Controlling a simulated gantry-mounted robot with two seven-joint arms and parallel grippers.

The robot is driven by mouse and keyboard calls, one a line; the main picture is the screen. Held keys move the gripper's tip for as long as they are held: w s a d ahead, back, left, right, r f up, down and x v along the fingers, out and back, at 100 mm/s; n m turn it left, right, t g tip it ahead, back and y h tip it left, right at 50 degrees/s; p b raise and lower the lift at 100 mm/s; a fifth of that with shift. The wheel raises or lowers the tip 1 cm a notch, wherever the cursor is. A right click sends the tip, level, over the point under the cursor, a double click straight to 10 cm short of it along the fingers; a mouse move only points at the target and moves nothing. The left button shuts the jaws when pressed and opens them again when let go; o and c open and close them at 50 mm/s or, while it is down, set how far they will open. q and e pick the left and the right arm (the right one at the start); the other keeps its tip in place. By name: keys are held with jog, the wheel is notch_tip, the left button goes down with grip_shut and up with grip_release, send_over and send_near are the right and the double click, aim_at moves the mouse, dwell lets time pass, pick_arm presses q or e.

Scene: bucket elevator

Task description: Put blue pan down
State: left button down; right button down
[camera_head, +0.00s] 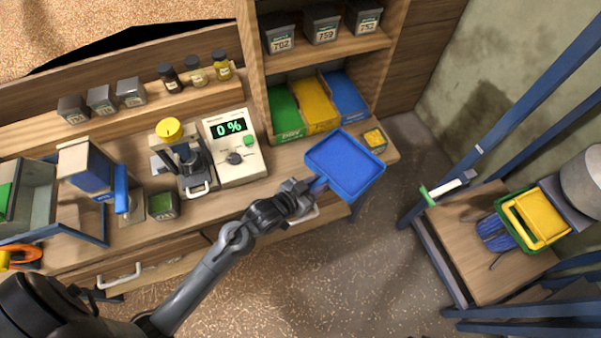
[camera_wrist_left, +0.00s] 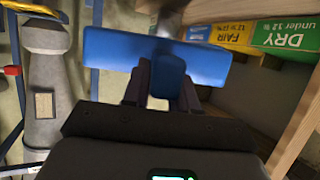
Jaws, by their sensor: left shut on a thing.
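The blue pan (camera_head: 344,163) is a shallow square tray with a raised rim. In the head view it is held out past the front right of the wooden bench, beside a small yellow-topped box. My left gripper (camera_head: 308,190) is shut on the pan's short handle; the left wrist view shows its two fingers (camera_wrist_left: 160,85) on either side of the blue handle, with the pan (camera_wrist_left: 110,52) beyond. The pan appears raised, but its exact height above the bench cannot be told. My right gripper is not in view.
The bench (camera_head: 232,195) holds a meter reading 0 % (camera_head: 234,145). Green, yellow and blue bins (camera_head: 311,103) stand behind the pan. The small yellow-topped box (camera_head: 374,140) is at the bench's right end. A low wooden platform (camera_head: 460,240) with yellow trays (camera_head: 538,217) stands right, across open floor.

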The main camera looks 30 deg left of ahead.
pick_arm(q)
jog(key=a+f, duration=0.1)
jog(key=a, duration=0.2)
jog(key=w+a+f, duration=0.1)
jog(key=a+f, duration=0.1)
jog(key=a, duration=0.1)
jog(key=w+a+f, duration=0.1)
jog(key=a+f, duration=0.1)
jog(key=a, duration=0.1)
jog(key=shift+w, duration=0.2)
jog(key=shift+f+b, duration=0.6)
jog(key=shift+f, duration=1.45)
jog(key=c, duration=0.9)
grip_release()
jog(key=shift+s+f, duration=0.1)
jog(key=shift+f, duration=0.1)
jog(key=shift+r, duration=0.1)
